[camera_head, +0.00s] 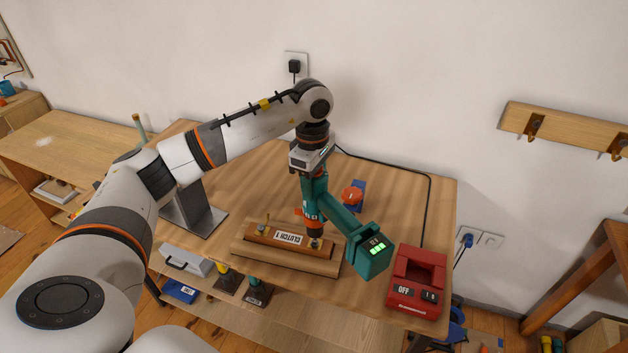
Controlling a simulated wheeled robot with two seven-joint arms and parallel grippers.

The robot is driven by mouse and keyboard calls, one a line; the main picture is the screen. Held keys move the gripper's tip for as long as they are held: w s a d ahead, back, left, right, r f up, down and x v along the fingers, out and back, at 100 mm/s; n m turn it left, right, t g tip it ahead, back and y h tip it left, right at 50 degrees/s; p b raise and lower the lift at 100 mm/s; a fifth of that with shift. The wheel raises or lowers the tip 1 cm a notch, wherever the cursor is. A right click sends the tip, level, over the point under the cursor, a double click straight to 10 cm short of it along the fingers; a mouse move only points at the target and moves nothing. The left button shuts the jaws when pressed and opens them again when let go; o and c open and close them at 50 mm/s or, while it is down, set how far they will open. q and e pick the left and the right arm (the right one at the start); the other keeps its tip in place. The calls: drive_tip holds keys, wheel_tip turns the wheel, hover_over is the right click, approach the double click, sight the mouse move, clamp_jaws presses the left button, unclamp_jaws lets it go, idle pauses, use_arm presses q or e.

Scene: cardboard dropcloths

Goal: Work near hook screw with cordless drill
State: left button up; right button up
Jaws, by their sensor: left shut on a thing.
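My left gripper (312,166) is shut on the teal cordless drill (338,214) in the head view. The drill's nose points down at the right end of a wooden block labelled "CLUTCH 1" (292,240). Its battery end, with a lit green display, hangs toward the lower right. A small metal piece (315,243) sits on the block right under the drill's nose; I cannot tell whether they touch. A small brass upright piece (263,228) stands at the block's left end. I cannot tell which is the hook screw. My right gripper is out of view.
A red charger-like box marked "OFF" (417,283) stands at the table's right edge. A blue and orange item (354,194) lies behind the drill. A dark angled panel (194,208) stands left. A black cable runs along the wall side. The wooden tabletop (410,205) is clear at back right.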

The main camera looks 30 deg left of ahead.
use_arm(q)
drive_tip(key=shift+r+p, duration=2.05)
drive_tip(key=shift+r, duration=1.6)
drive_tip(key=shift+d+f, duration=0.1)
